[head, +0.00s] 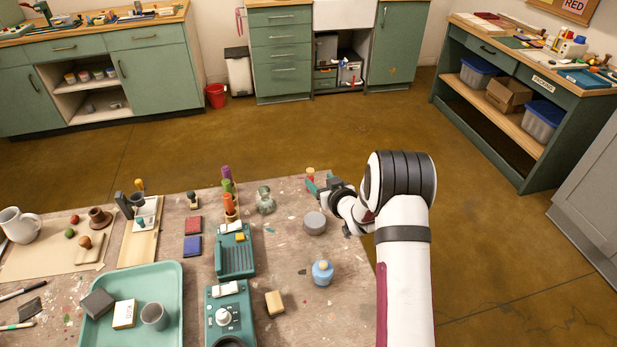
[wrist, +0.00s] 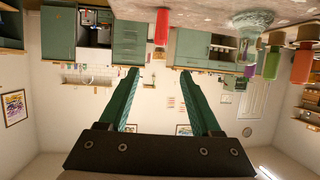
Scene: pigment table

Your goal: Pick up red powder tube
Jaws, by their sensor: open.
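The red powder tube (head: 311,177) stands near the far edge of the table, with a tan stopper on top. In the wrist view, which is upside down, the red tube (wrist: 162,27) shows beyond the fingertips, roughly in line with the gap between them. My gripper (head: 318,186) is at the tube's near right side in the head view, its teal fingers partly overlapping it. In the wrist view my gripper (wrist: 159,76) has its two fingers spread apart, with nothing between them. I cannot tell whether a finger touches the tube.
A teal tray (head: 172,275) is at the left front. The tabletop between flask and red tube is clear.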

